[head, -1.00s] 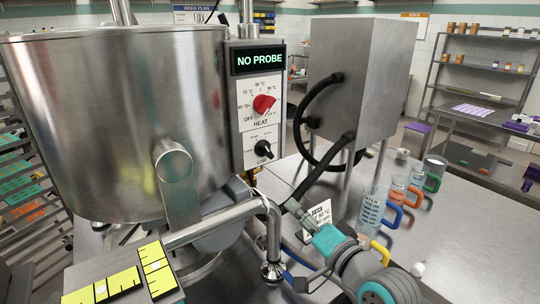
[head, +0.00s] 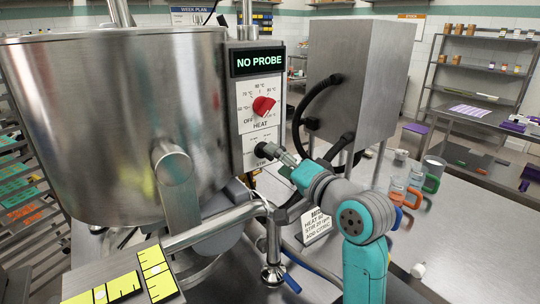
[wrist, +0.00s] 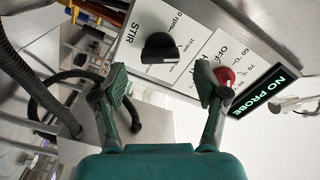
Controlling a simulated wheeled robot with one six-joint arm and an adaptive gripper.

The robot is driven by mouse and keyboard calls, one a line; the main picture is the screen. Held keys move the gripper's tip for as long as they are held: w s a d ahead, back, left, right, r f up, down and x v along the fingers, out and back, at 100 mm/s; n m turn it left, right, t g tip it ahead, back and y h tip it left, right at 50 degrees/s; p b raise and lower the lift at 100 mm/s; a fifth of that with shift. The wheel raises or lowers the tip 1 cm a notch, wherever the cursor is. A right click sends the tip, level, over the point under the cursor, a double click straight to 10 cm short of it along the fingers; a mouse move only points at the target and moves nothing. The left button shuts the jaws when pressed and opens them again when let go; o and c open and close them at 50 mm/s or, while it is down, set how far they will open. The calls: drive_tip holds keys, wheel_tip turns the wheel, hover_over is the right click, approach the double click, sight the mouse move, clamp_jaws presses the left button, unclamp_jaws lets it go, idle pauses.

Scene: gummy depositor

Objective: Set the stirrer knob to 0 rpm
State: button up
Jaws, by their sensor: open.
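The black stirrer knob (head: 263,149) is on the white STIR panel, below the red heat knob, on the kettle's control box. In the wrist view the stirrer knob (wrist: 160,47) lies ahead, between the directions of my two fingers, with rpm marks around it. Which mark it points to is unclear. My gripper (head: 279,153) is close in front of the knob, coming from the right. In the wrist view my gripper (wrist: 161,82) is open, with nothing between its fingers. Its fingers appear apart from the knob. In the head view they partly cover the STIR panel.
The red heat knob (head: 263,105) sits just above, near my right finger in the wrist view. A display (head: 257,61) reads NO PROBE. The steel kettle (head: 115,120) stands left; a steel box (head: 360,75) with black hoses stands right. Handled jugs (head: 415,178) stand on the bench.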

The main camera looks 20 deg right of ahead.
drive_tip(key=shift+x, duration=1.9)
drive_tip(key=shift+c, duration=0.3)
drive_tip(key=c, duration=1.1)
